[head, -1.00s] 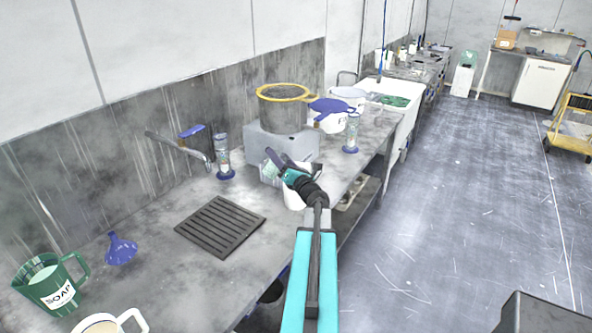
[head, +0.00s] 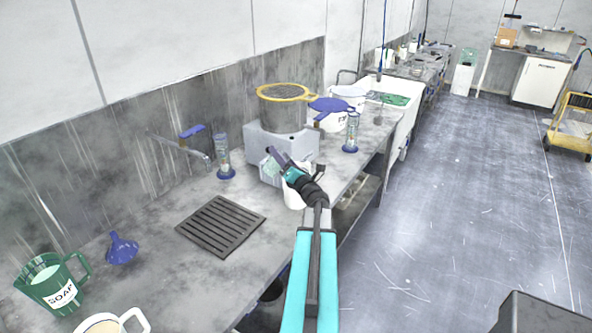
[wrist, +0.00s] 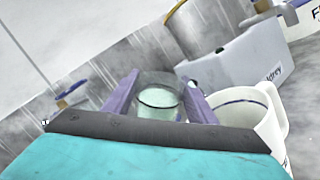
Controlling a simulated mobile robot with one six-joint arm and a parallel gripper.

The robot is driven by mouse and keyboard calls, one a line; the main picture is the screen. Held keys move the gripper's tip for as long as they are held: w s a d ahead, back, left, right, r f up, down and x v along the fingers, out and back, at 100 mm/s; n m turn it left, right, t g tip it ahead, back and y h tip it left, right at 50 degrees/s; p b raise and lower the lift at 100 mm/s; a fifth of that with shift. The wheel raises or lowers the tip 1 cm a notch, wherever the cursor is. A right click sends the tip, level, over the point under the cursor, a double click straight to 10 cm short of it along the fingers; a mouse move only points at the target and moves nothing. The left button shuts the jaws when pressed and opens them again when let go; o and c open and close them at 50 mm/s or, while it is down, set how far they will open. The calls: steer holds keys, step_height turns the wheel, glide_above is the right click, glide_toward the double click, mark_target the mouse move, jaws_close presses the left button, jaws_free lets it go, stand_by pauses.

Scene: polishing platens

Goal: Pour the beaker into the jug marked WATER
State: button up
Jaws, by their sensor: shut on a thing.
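My gripper (head: 273,160) is shut on a small clear beaker (wrist: 158,101). In the wrist view the beaker sits between my two purple fingers, with pale greenish liquid inside. It is small and partly hidden by my gripper in the head view. A white jug (head: 294,196) stands just below and beside my gripper, near the bench's front edge. In the wrist view the white jug (wrist: 262,112) is right of the beaker, its opening showing. I cannot read any WATER mark on it. Another white jug (head: 98,325) is cut off at the bottom left, its label out of view.
A grey machine (head: 303,147) with a yellow-rimmed sieve (head: 284,92) stands behind my gripper. Measuring cylinders (head: 224,160) (head: 351,133) stand on either side of it. A green SOAP jug (head: 48,287), blue funnel (head: 122,249) and dark grate (head: 221,226) are left on the bench.

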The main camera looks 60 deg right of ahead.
steer(key=shift+s+d+r+m+h+p, duration=0.15)
steer(key=shift+r+m+h+p, duration=0.2)
steer(key=shift+m+p, duration=0.65)
steer(key=shift+s+d+r+m+h+p, duration=0.15)
steer(key=shift+m+h+p, duration=0.4)
steer(key=shift+m, duration=0.7)
steer(key=shift+s+d+r+m+h+p, duration=0.1)
steer(key=shift+d+r+m+h+p, duration=0.15)
steer(key=shift+m+p, duration=0.8)
stand_by(1.1)
steer(key=shift+s+d+r+m+g+h, duration=0.1)
steer(key=shift+s+d+m+g+h, duration=0.2)
steer(key=shift+m, duration=0.4)
steer(key=shift+s+d+m+g+h, duration=0.15)
steer(key=shift+d+m+h, duration=0.15)
steer(key=shift+m, duration=0.4)
steer(key=shift+s+d+r+m+g+h, duration=0.1)
steer(key=shift+s+d+m+g+h, duration=0.1)
steer(key=shift+m, duration=0.65)
steer(key=shift+s+d+r+m+g+h, duration=0.1)
steer(key=shift+d+m+h, duration=0.05)
steer(key=shift+m, duration=0.7)
stand_by(0.5)
